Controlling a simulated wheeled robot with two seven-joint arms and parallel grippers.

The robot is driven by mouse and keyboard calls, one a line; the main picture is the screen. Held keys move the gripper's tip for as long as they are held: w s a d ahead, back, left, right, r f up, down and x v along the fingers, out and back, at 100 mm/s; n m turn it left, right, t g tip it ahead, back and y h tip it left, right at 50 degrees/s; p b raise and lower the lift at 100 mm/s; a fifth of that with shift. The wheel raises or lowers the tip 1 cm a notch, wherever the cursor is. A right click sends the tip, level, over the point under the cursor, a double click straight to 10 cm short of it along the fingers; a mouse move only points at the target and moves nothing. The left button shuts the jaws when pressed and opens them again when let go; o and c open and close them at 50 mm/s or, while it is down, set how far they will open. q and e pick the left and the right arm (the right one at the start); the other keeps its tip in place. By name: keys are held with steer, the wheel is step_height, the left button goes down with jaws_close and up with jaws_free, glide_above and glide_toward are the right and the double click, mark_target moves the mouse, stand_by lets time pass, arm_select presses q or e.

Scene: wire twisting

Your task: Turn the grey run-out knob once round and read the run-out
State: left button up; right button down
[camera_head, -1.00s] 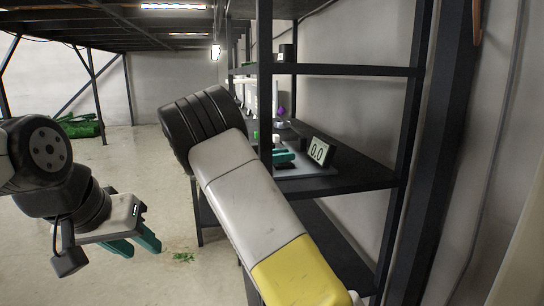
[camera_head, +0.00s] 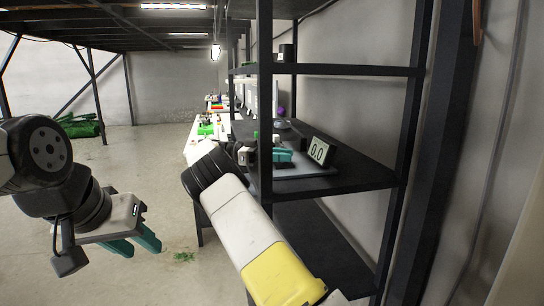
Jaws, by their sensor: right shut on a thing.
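A small display (camera_head: 319,151) reading 0.0 stands on the grey base plate (camera_head: 306,170) on the dark shelf. My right gripper (camera_head: 284,155) has teal fingers at the left of the display, low over the plate. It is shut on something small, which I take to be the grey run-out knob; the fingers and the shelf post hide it. My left gripper (camera_head: 134,244) hangs over the floor at the left, its teal fingers apart and empty, far from the shelf.
A white bench (camera_head: 197,150) with green and red items runs behind my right arm. A purple round thing (camera_head: 281,111) sits further back on the shelf. The floor at the left is mostly clear.

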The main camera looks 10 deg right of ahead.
stand_by(0.3)
steer(key=c, duration=1)
jaws_free()
steer(key=shift+c, duration=0.2)
